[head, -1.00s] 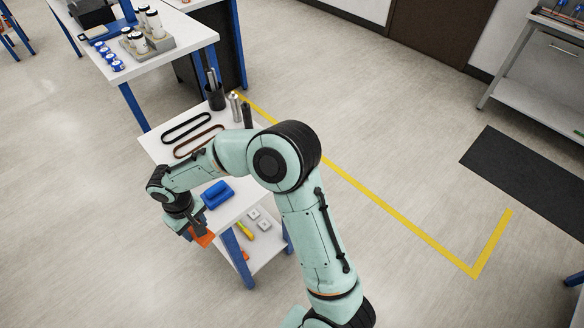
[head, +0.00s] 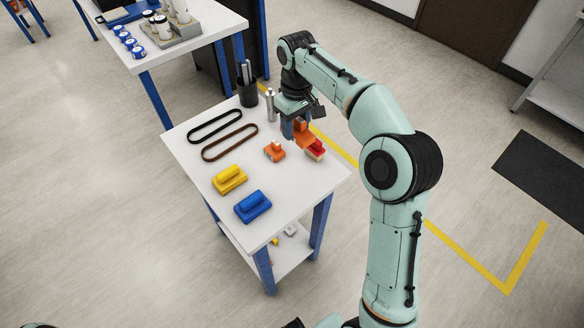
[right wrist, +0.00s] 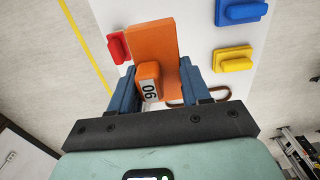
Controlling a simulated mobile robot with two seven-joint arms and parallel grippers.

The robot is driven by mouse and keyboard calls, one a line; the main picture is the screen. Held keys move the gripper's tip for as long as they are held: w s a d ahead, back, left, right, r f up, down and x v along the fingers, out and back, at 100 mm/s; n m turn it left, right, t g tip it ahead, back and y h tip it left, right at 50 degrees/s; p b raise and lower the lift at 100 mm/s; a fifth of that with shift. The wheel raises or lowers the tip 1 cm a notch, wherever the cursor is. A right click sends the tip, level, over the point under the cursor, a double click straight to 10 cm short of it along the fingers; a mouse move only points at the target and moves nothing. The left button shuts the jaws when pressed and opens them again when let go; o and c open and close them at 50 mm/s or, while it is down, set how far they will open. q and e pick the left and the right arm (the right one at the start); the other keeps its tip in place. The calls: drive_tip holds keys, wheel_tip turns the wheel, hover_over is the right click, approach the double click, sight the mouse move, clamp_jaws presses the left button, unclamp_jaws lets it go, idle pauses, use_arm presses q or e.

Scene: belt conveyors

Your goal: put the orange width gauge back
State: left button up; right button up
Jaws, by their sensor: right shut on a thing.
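My right gripper (head: 297,130) is over the right side of the white table, shut on the orange width gauge (head: 304,131). In the right wrist view, the gauge (right wrist: 151,42) is a flat orange plate with a raised grip between my blue fingers (right wrist: 148,88); the grip bears a white label with dark digits. A smaller-looking orange piece (head: 275,152) lies just left of it on the table. A red gauge (head: 316,152) lies close by, partly covered in the head view by the held gauge. I cannot tell the held gauge's exact height. My left gripper is not in view.
A yellow gauge (head: 229,180) and a blue gauge (head: 253,206) lie on the white table (head: 290,190) nearer the front. Black (head: 214,126) and brown (head: 230,142) belts lie behind them. A dark cup (head: 247,94) and a silver cylinder (head: 270,105) stand at the back.

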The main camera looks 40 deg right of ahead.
drive_tip(key=b, duration=0.2)
hover_over(296, 175)
wheel_tip(296, 175, down, 11)
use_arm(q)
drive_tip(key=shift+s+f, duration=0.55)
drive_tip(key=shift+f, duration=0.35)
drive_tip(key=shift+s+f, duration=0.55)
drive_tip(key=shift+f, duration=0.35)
use_arm(e)
drive_tip(key=shift+w+f, duration=0.1)
drive_tip(key=shift+f, duration=3.2)
use_arm(q)
drive_tip(key=shift+b, duration=0.3)
use_arm(e)
drive_tip(key=shift+f, duration=0.1)
drive_tip(key=o, duration=1.2)
drive_tip(key=shift+f, duration=0.1)
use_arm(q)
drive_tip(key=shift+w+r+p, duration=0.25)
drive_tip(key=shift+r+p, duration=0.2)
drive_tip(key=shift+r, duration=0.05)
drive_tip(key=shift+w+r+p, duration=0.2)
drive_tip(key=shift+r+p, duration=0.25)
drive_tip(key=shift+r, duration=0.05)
use_arm(e)
wheel_tip(296, 175, up, 12)
drive_tip(key=shift+r, duration=0.2)
